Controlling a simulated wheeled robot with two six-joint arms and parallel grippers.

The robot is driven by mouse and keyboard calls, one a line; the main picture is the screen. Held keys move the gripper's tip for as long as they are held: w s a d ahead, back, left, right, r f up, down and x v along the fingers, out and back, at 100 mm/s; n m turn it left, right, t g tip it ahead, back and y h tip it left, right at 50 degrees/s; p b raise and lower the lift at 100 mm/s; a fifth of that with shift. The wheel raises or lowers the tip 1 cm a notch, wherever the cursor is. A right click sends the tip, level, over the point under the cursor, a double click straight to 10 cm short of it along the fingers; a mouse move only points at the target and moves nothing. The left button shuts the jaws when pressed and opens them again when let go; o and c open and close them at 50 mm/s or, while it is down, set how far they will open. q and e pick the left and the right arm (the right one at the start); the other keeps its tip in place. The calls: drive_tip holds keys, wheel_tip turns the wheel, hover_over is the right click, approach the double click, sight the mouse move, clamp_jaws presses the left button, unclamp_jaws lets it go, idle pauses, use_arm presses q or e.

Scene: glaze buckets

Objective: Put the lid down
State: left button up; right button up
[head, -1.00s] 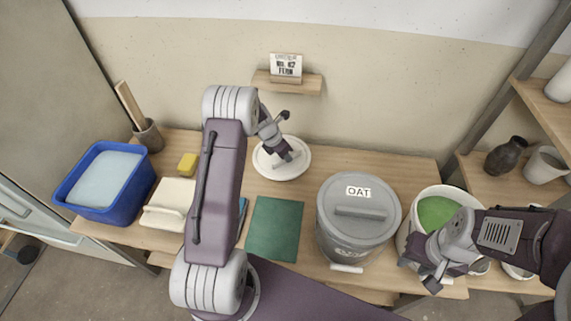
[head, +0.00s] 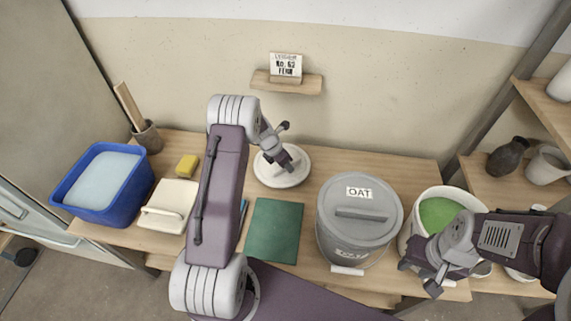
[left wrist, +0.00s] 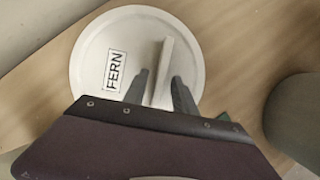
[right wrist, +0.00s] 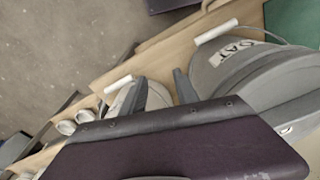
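The round white lid (head: 266,178), marked FERN, lies handle up on the wooden table in the head view. It also shows in the left wrist view (left wrist: 95,45), with its bar handle (left wrist: 166,62). My left gripper (head: 287,163) is over the lid. Its fingers (left wrist: 160,82) are parted on either side of the handle, with a gap visible. My right gripper (head: 424,279) is open and empty, in front of the white bucket (head: 408,232) of green glaze (head: 437,212). Its parted fingers also show in the right wrist view (right wrist: 161,88).
A grey bucket with an OAT lid (head: 374,198) stands right of centre. A green mat (head: 274,232), cream box (head: 168,206), yellow sponge (head: 186,166) and blue tub (head: 74,205) are to the left. A card (head: 287,66) stands on a wall ledge. Shelves with pots are at right.

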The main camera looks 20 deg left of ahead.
use_arm(q)
drive_tip(key=shift+r, duration=0.2)
drive_tip(key=p+v, duration=0.3)
drive_tip(key=v, duration=0.9)
drive_tip(key=s+d+r+m+g+y, duration=0.1)
drive_tip(key=s+d+m, duration=0.4)
drive_tip(key=s+m, duration=0.6)
drive_tip(key=s+d+r+m+g+y, duration=0.1)
drive_tip(key=s+d+r+m, duration=0.2)
drive_tip(key=s+d+m, duration=0.3)
drive_tip(key=s+m, duration=0.5)
drive_tip(key=m, duration=0.7)
drive_tip(key=shift+s+m+g, duration=0.3)
drive_tip(key=shift+m, duration=0.1)
